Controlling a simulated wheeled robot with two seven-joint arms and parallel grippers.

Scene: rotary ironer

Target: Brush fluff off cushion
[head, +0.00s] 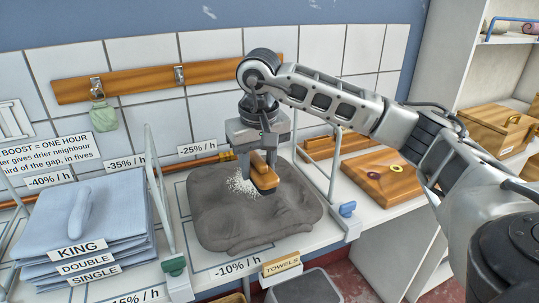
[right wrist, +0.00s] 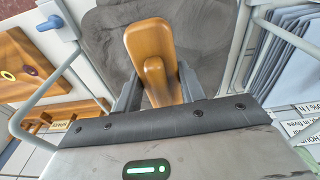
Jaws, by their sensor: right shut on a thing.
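A dark grey cushion (head: 220,216) lies on the white shelf between two metal rail frames. White fluff (head: 237,185) is scattered on its upper left part, left of the brush. My right gripper (head: 262,160) is shut on the wooden handle of a brush (head: 264,176) over the cushion. The brush's lower end is at or just above the cushion; I cannot tell if it touches. In the right wrist view the brush (right wrist: 152,55) stands between the two fingers, with the cushion (right wrist: 105,25) behind it. My left gripper is not in view.
Folded blue linen (head: 115,215) is stacked at the left, beyond a rail frame (head: 160,190). Another frame (head: 335,165) with a blue clamp (head: 347,209) stands right of the cushion. A wooden board (head: 385,178) lies farther right. A tiled wall is behind.

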